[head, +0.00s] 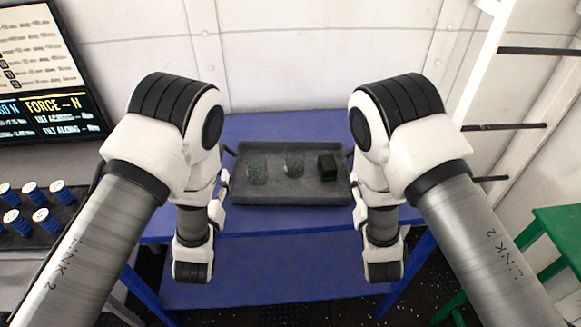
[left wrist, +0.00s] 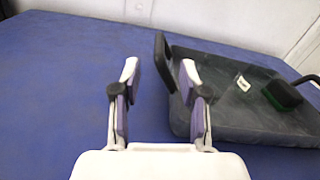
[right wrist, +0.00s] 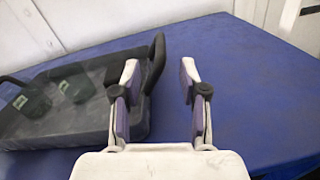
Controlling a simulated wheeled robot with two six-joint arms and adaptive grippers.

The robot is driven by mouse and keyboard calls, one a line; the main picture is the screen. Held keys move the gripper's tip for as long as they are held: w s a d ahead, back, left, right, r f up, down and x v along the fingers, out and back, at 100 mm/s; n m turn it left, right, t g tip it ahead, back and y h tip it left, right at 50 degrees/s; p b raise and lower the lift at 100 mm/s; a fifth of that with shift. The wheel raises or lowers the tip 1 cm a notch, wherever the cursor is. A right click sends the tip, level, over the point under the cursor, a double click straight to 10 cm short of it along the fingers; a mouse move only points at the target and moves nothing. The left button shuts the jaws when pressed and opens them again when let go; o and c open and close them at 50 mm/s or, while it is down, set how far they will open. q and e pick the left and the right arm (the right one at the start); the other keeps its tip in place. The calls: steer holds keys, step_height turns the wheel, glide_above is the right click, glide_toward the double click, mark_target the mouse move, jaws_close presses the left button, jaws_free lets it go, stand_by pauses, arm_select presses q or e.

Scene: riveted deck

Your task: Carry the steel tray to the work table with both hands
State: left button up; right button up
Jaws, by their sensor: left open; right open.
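The grey steel tray (head: 290,190) sits on a blue table (head: 275,127), with a black handle at each end. It holds two greenish, see-through cups (head: 257,170) (head: 294,165) and a dark green block (head: 327,167). My left gripper (left wrist: 159,70) is open at the tray's left handle (left wrist: 163,62), which shows between its fingers. My right gripper (right wrist: 159,70) is open at the right handle (right wrist: 155,68), which shows between its fingers, nearer the left one. Neither grips a handle. I cannot tell which table is the work table.
A green table or stool (head: 560,222) stands at the right. Several blue-and-white spools (head: 40,215) stand on a dark rack at the left, below a screen (head: 40,75). A white ladder-like frame (head: 490,70) stands at the back right. The blue table is bare beside the tray.

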arm_select(q)
steer(key=w, duration=0.8)
steer(key=shift+w+f, duration=0.1)
steer(key=shift+f, duration=0.05)
arm_select(e)
steer(key=w, duration=0.8)
steer(key=shift+w+d+f, duration=0.1)
steer(key=shift+f, duration=0.05)
arm_select(q)
jaws_close()
arm_select(e)
jaws_close()
